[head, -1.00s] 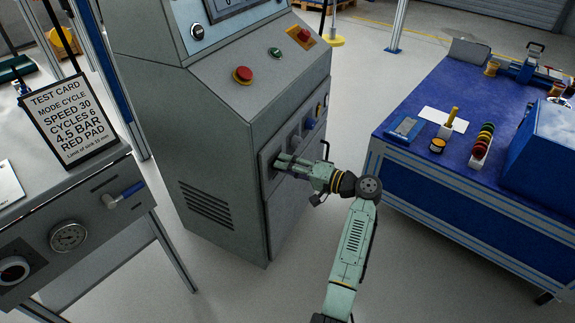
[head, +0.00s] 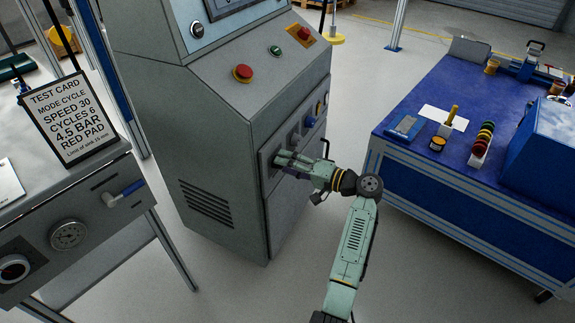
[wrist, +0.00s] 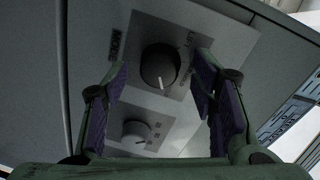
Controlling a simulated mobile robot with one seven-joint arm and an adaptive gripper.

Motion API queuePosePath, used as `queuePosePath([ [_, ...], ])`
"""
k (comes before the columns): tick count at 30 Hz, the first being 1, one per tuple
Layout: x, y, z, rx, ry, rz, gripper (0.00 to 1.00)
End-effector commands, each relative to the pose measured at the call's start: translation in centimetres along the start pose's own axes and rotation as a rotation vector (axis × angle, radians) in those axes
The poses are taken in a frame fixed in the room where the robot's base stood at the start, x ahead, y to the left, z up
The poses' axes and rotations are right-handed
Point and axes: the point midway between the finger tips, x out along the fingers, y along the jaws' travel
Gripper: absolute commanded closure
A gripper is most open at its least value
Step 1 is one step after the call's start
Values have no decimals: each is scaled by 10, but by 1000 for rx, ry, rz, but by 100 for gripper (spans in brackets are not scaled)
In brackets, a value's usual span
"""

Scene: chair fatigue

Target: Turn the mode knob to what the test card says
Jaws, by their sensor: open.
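The test card (head: 68,118) stands in a black frame at the left of the head view and reads MODE CYCLE, SPEED 30, CYCLES 6, 4.5 BAR, RED PAD. The mode knob (wrist: 158,66) is round and dark with a white pointer line, on a light plate marked MODE in the wrist view. My gripper (wrist: 161,74) is open, with one purple-padded finger on each side of the knob. Contact cannot be told. In the head view my gripper (head: 277,163) is at the cabinet's front panel and hides the knob.
A second knob (wrist: 135,131) sits on its own plate below in the wrist view. The grey cabinet (head: 215,130) has a red button (head: 242,73) on its sloped top. A blue bench (head: 400,170) with small items stands right of my arm. Floor shows between them.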

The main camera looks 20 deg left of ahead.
Motion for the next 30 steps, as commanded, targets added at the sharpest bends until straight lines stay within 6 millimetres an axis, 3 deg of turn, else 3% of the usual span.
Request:
queuePosePath([
  [12,-79,0,-1,0,4,1,48],
  [18,-108,0,-1,0,3,1,48],
  [30,-118,0,0,0,0,0,48],
])
